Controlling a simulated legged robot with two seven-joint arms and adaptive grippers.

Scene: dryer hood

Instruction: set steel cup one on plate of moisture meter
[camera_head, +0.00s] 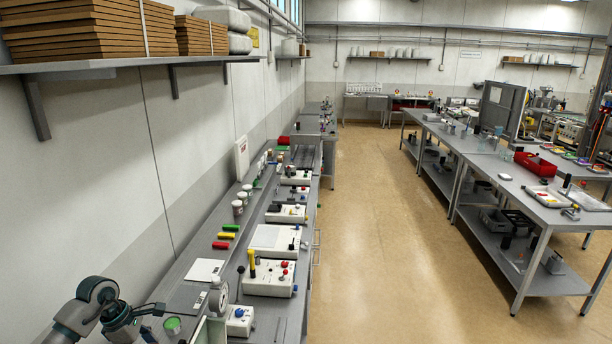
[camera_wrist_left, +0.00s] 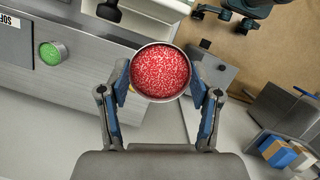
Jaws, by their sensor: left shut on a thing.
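My left gripper (camera_wrist_left: 161,88) is shut on a round steel cup (camera_wrist_left: 160,44) filled with red and white granules, one finger on each side. In the head view my left arm comes in at the bottom left, and the held cup cannot be made out. A dark jointed part, possibly my right gripper (camera_wrist_left: 225,17), shows at the wrist view's top right.
A wall shelf (camera_head: 130,65) overhangs the bench. The floor aisle (camera_head: 370,220) is clear.

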